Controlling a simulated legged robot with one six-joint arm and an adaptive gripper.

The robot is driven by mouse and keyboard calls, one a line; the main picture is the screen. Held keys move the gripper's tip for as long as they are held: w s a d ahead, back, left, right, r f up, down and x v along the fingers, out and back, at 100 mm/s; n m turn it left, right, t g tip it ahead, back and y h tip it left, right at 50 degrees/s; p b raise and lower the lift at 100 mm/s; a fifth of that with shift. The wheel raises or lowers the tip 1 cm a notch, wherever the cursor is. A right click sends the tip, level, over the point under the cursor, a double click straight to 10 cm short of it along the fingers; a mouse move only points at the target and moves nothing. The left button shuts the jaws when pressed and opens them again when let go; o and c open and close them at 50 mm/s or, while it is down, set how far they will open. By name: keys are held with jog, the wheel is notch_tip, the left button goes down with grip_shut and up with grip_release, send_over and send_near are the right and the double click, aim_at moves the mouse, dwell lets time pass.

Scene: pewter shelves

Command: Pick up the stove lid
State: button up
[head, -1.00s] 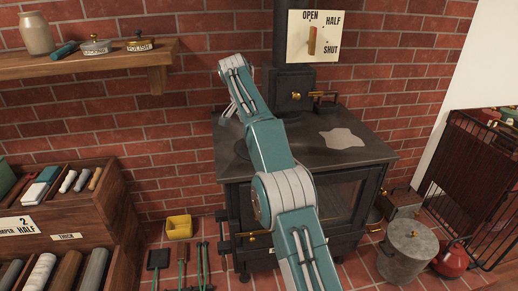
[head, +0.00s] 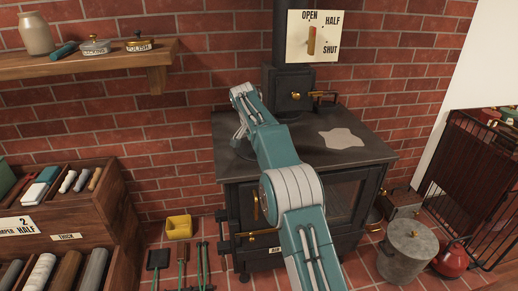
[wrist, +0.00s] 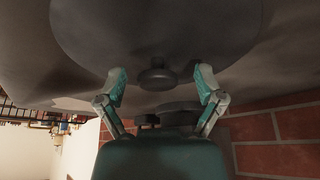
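The stove lid (wrist: 95,35) is a dark round disc lying on the stove top, with a dark knob (wrist: 157,76) at its middle, seen in the wrist view. My gripper (wrist: 161,77) is open, with one fingertip on each side of the knob and clear gaps between. Nothing is held. In the head view my arm covers most of the lid and the gripper, so contact there cannot be told.
The black stove (head: 375,152) has a pale irregular patch (head: 341,138) on its top. A flue box (head: 290,88) with a brass-tipped handle stands behind. A brick wall (head: 200,120) is close at the back. A wooden shelf (head: 90,64) hangs at left.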

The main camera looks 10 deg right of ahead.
grip_shut()
jog(key=shift+r, duration=0.1)
